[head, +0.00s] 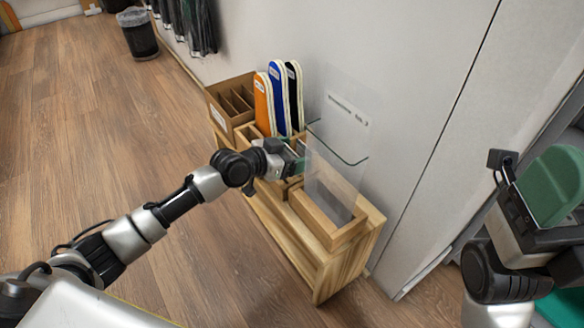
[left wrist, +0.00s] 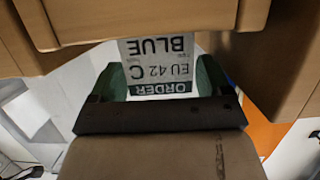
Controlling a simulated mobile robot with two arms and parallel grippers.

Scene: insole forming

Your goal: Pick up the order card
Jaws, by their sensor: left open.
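The order card (left wrist: 158,68) is white with a dark band and reads ORDER, EU 42 C, BLUE, upside down in the left wrist view. Its far end meets a wooden edge. My left gripper (left wrist: 159,80) is open, with one green finger on each side of the card; I cannot tell whether they touch it. In the head view my left gripper (head: 294,158) is at the wooden stand, behind the clear panel's left edge, and I cannot make out the card there. My right gripper (head: 545,190) shows a green pad at the right edge; its opening is unclear.
The wooden stand (head: 325,270) is against the white wall. It holds a divided box (head: 222,115), orange (head: 263,103), blue (head: 279,98) and black (head: 295,95) insoles, a clear panel (head: 350,150) and an open wooden frame (head: 335,238).

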